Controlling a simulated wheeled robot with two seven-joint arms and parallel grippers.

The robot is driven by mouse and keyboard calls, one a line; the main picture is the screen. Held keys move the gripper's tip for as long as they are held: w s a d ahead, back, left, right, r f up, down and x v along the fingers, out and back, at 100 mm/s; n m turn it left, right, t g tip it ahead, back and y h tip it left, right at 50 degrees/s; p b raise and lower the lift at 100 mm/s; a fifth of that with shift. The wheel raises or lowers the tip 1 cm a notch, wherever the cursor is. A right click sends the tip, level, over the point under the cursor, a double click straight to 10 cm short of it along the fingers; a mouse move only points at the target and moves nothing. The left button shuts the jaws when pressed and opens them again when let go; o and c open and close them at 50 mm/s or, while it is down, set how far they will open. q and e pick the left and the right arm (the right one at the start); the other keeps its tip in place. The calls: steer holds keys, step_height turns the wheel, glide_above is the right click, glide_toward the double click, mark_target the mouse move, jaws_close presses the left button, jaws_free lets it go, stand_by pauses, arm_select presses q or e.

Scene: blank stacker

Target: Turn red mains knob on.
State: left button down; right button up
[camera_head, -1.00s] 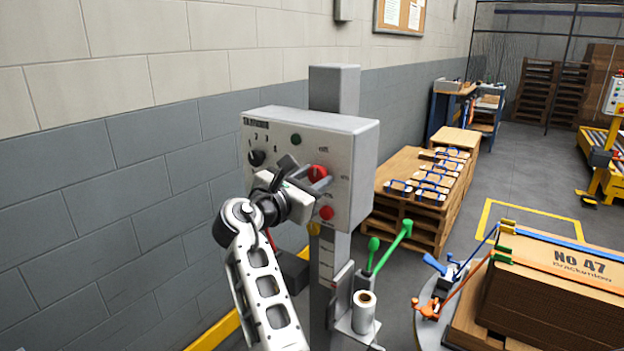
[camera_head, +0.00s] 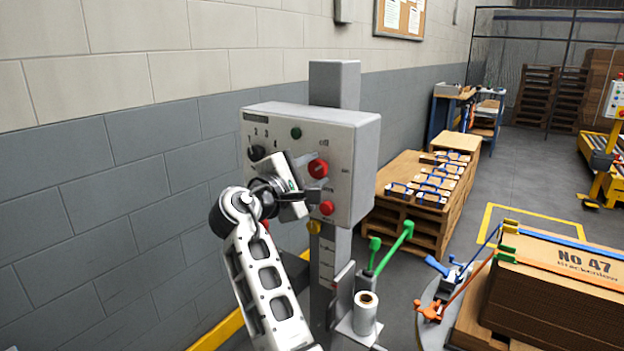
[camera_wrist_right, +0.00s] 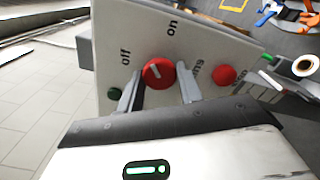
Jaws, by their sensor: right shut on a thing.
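The red mains knob (camera_head: 318,168) is on the front of a grey control box (camera_head: 360,175) on a post. In the right wrist view the knob (camera_wrist_right: 158,73) carries a short white mark, with "off" printed to its upper left and "on" above it. Which label the mark points at is hard to tell. My right gripper (camera_wrist_right: 160,78) is shut on the knob, one finger on each side. In the head view the gripper (camera_head: 308,182) comes from the lower left and hides part of the panel. My left gripper is not in view.
A red button (camera_head: 326,208) sits just below the knob and a green button (camera_head: 296,133) above left. A black selector (camera_head: 256,152) is at the panel's left. A block wall (camera_head: 100,180) stands close on the left; pallets (camera_head: 410,215) lie to the right.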

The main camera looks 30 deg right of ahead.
steer(key=m+b, duration=0.1)
steer(key=m, duration=0.1)
steer(key=shift+f+m+b, duration=0.2)
steer(key=shift+m+b, duration=0.15)
steer(key=shift+m, duration=0.05)
steer(key=m+b, duration=0.2)
steer(key=m, duration=0.2)
steer(key=shift+r+b, duration=0.1)
steer(key=shift+b, duration=0.25)
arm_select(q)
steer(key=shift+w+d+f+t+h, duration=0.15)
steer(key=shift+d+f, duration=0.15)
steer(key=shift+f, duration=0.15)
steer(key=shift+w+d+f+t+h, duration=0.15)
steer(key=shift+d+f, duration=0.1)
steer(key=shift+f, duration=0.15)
arm_select(e)
steer(key=shift+m, duration=0.4)
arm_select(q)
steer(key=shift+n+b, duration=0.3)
arm_select(e)
steer(key=shift+r+m, duration=0.1)
steer(key=shift+m, duration=0.2)
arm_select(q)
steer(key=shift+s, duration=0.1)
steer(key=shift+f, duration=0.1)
arm_select(e)
steer(key=o, duration=1)
steer(key=shift+a, duration=0.1)
